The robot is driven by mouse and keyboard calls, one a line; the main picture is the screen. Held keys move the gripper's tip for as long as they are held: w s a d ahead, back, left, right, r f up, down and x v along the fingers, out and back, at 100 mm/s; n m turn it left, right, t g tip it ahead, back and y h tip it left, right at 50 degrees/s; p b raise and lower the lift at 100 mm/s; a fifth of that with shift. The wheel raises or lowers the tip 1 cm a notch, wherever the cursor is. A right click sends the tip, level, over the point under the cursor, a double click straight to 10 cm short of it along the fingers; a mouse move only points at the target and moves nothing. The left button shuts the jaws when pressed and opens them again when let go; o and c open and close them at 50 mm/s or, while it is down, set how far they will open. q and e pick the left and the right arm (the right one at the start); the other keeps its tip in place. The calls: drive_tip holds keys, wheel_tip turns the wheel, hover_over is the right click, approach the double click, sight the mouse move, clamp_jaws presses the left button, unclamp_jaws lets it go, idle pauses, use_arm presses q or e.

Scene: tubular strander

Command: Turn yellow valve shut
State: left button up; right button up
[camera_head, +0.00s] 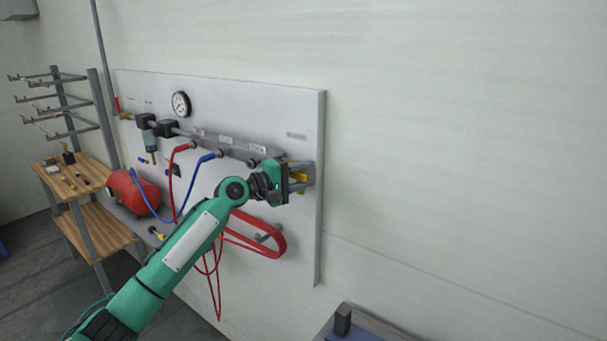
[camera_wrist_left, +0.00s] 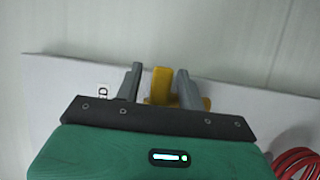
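The yellow valve (camera_head: 298,178) is at the right end of the pipe on the grey wall panel. It is largely hidden by my left gripper in the head view. In the left wrist view the upright yellow handle of the valve (camera_wrist_left: 162,84) stands between my two grey fingers, with a wider yellow part behind the right finger. My left gripper (camera_wrist_left: 161,82) is open, with a narrow gap on each side of the handle. In the head view the left gripper (camera_head: 303,176) is right at the valve. My right gripper is not in view.
The panel (camera_head: 303,235) carries a gauge (camera_head: 181,104), red and blue hoses and a coiled red hose (camera_head: 268,246) below my left wrist. A red tank (camera_head: 133,193) and a wooden shelf (camera_head: 72,177) stand at left. The wall right of the panel is clear.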

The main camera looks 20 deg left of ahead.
use_arm(q)
clamp_jaws()
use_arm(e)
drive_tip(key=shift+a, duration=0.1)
